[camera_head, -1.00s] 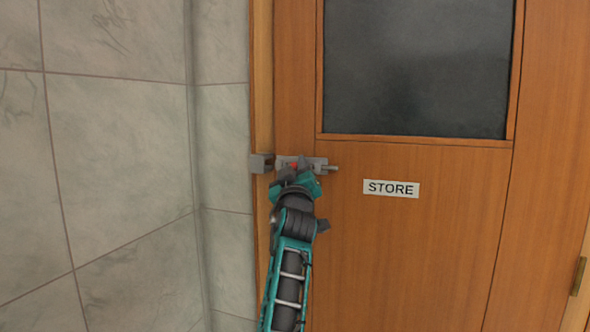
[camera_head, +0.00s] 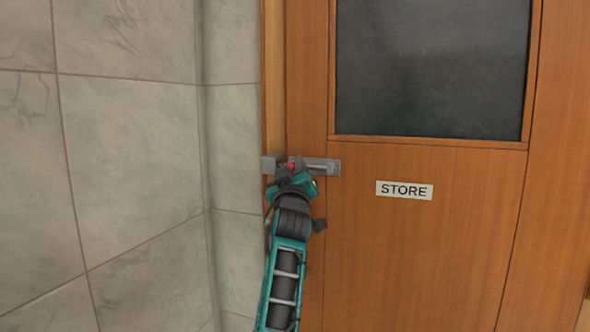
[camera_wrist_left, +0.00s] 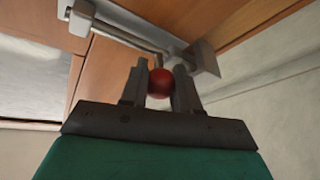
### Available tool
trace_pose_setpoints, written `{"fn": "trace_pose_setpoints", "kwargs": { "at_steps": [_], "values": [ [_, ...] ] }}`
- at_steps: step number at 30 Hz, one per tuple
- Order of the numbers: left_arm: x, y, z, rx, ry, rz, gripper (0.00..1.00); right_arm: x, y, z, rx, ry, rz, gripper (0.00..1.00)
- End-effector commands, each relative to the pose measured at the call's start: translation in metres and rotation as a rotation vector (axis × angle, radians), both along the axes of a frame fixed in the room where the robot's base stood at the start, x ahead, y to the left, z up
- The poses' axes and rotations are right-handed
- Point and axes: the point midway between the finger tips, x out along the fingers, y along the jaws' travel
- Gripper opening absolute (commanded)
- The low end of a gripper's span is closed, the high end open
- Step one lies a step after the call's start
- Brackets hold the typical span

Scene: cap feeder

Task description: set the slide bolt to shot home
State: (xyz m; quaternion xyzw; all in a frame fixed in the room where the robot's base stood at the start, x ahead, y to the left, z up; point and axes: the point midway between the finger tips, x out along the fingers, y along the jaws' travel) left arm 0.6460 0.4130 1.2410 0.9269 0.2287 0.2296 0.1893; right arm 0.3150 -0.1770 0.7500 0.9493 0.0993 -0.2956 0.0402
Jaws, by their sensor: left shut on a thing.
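The slide bolt (camera_head: 326,166) is a grey metal plate and rod on the brown door's left edge. Its keeper (camera_head: 267,165) is a grey block on the frame to the left. The bolt's red knob (camera_head: 291,167) sits near the plate's left end, close to the keeper. My left gripper (camera_head: 290,171) is shut on the knob. In the left wrist view the red knob (camera_wrist_left: 160,84) is between the two fingers, with the rod (camera_wrist_left: 128,37) behind it. The fingers partly hide the rod's tip, so I cannot see how deep it sits. My right gripper is not in view.
The door (camera_head: 420,255) looks closed and has a dark glass pane (camera_head: 430,70) and a STORE sign (camera_head: 404,190). A tiled wall (camera_head: 130,160) stands close on the left. The space in front of the door to the right is clear.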

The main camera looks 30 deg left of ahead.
Motion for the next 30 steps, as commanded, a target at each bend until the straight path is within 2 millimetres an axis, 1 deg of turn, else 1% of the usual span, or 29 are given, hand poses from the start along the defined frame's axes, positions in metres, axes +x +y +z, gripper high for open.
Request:
{"fn": "trace_pose_setpoints", "kwargs": {
  "at_steps": [1, 2, 8, 9, 16, 20, 23, 30],
  "values": [
    [-0.002, 0.004, 0.003, 0.003, -0.005, 0.010, 0.00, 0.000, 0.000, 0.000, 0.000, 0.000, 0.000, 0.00],
    [-0.003, 0.005, 0.004, 0.003, -0.005, 0.011, 0.33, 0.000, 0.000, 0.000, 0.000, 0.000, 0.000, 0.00],
    [-0.002, 0.004, 0.004, 0.004, -0.005, 0.009, 0.52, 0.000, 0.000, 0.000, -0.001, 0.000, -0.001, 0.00],
    [-0.002, 0.004, 0.003, 0.004, -0.004, 0.009, 0.54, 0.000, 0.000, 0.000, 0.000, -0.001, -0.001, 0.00],
    [-0.002, 0.002, 0.002, 0.003, -0.003, 0.006, 0.54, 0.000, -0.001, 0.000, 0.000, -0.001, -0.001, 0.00],
    [-0.007, -0.002, -0.002, 0.002, -0.004, 0.005, 0.54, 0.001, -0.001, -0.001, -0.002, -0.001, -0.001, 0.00],
    [-0.018, -0.009, -0.007, 0.003, -0.002, 0.005, 0.54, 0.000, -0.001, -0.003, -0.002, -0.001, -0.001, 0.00],
    [-0.055, -0.033, -0.024, 0.001, -0.002, 0.005, 0.54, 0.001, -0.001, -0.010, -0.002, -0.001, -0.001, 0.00]
  ]
}}
